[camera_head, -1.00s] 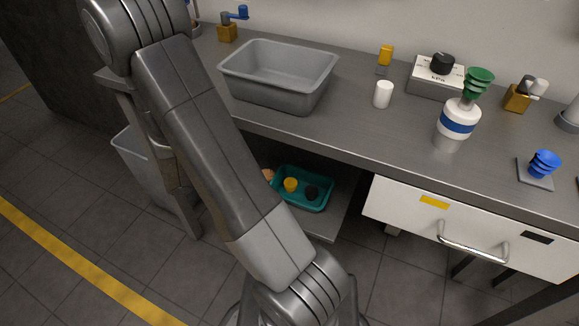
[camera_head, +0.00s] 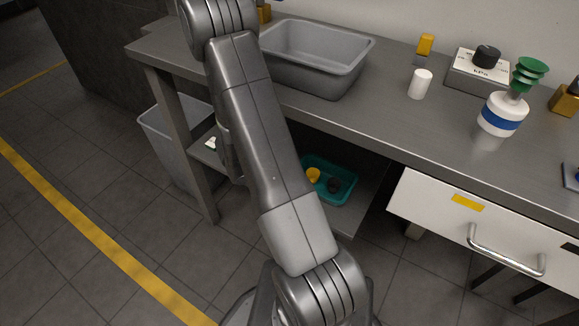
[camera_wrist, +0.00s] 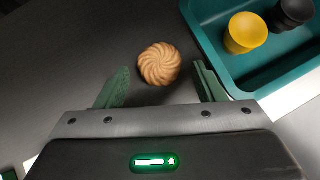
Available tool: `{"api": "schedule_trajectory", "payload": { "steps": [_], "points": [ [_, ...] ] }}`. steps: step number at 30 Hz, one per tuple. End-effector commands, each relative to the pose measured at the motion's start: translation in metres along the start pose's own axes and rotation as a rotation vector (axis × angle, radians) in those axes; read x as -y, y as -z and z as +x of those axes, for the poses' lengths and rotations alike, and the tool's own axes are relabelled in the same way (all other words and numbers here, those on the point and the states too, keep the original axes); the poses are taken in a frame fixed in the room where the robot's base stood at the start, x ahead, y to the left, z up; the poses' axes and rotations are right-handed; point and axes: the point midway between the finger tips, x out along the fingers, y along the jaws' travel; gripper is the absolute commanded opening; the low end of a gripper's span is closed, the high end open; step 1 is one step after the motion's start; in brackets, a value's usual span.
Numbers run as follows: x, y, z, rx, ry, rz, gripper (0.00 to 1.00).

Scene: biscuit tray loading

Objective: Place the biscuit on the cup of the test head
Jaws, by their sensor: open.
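The biscuit (camera_wrist: 159,64) is round and golden with a swirled top. It lies on the dark lower shelf in the wrist view, beside the teal tray. My gripper (camera_wrist: 160,76) is open, its green fingers apart to the left and right of the biscuit, with no contact visible. In the head view my arm hides the biscuit and my gripper. On the bench top stands a white, blue-banded body (camera_head: 501,115), which looks like the test head. A green bellows cup (camera_head: 528,74) sits on top of it with nothing on it.
The teal tray (camera_head: 347,203) on the lower shelf holds a yellow and a black cup. It is close to my right finger in the wrist view. Above are the bench top, a grey bin (camera_head: 310,78), a white cylinder (camera_head: 420,84) and a kPa box (camera_head: 478,72). A drawer (camera_head: 430,208) is at right.

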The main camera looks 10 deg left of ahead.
Motion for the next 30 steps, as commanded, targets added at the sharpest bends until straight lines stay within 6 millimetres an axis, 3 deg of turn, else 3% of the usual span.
{"api": "schedule_trajectory", "payload": {
  "steps": [3, 7, 12, 16, 26, 30],
  "points": [
    [0.000, 0.000, 0.016, 0.000, 0.001, 0.001, 0.63],
    [0.000, -0.001, 0.020, 0.001, 0.000, 0.001, 0.63],
    [-0.001, -0.001, 0.020, 0.001, -0.001, 0.001, 0.63],
    [0.000, -0.001, 0.020, 0.001, -0.001, 0.001, 0.43],
    [-0.001, -0.002, 0.018, 0.001, -0.001, 0.001, 0.43],
    [-0.001, -0.015, 0.005, 0.002, -0.003, 0.002, 0.42]
  ]
}}
